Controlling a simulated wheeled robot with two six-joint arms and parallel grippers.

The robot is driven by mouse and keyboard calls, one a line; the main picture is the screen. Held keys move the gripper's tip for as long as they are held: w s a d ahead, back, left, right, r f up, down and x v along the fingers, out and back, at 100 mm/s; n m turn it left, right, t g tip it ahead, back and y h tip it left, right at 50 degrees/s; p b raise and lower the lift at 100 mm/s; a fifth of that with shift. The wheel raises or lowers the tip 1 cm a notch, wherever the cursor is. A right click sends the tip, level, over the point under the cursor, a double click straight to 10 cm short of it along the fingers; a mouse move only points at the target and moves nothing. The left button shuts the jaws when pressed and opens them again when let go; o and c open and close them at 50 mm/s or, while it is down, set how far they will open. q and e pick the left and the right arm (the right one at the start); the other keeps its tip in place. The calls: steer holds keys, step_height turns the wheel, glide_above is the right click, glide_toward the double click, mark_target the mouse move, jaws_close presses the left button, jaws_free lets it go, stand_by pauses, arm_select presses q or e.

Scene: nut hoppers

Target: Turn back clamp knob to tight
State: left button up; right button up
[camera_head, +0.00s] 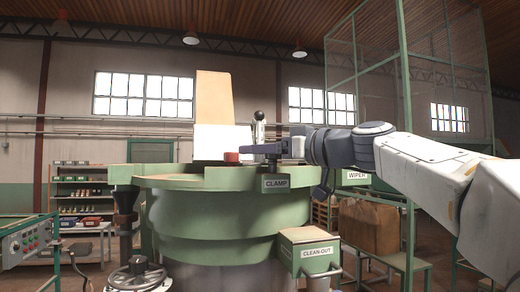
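A small red knob (232,157) sits on the rim of the green round hopper (215,215), left of and a little above the label reading CLAMP (277,183). I take it to be the clamp knob; its pointer or marks are too small to read. My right gripper (248,150) reaches in from the right, level, with its dark fingertips just right of the red knob. I see it from the side, so the gap between the fingers is hidden. I cannot tell whether the fingertips touch the knob. My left gripper is not in view.
A lever with a black ball (259,116) stands behind my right gripper. A green CLEAN-OUT box (309,250) juts from the hopper's front right. A handwheel (138,272) is at the lower left, a control panel (27,243) beyond it. A mesh cage (405,60) stands at right.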

jaws_close()
stand_by(1.2)
